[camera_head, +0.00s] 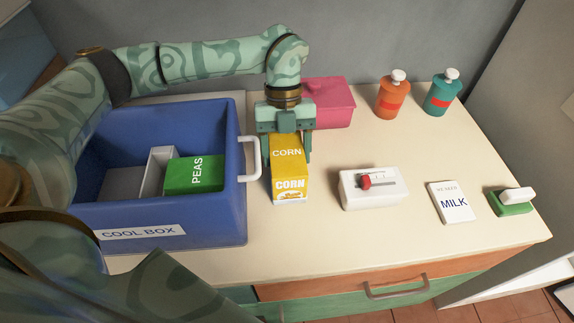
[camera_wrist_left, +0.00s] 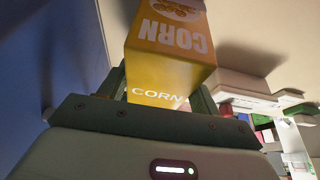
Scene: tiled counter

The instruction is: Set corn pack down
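The yellow corn pack (camera_head: 290,186) is upright at the counter, just right of the blue cool box (camera_head: 190,225). My left gripper (camera_head: 287,150) comes from above, with its fingers on either side of the pack's top. In the left wrist view the corn pack (camera_wrist_left: 172,50) sits between the fingers, and the gripper (camera_wrist_left: 160,85) appears shut on it. I cannot tell whether the pack's base touches the counter. A green peas pack (camera_head: 195,174) lies inside the cool box. My right gripper is not in view.
The cool box's white handle (camera_head: 250,158) is close beside the corn pack. A pink box (camera_head: 330,103) stands behind. The counter (camera_head: 290,240) is clear in front.

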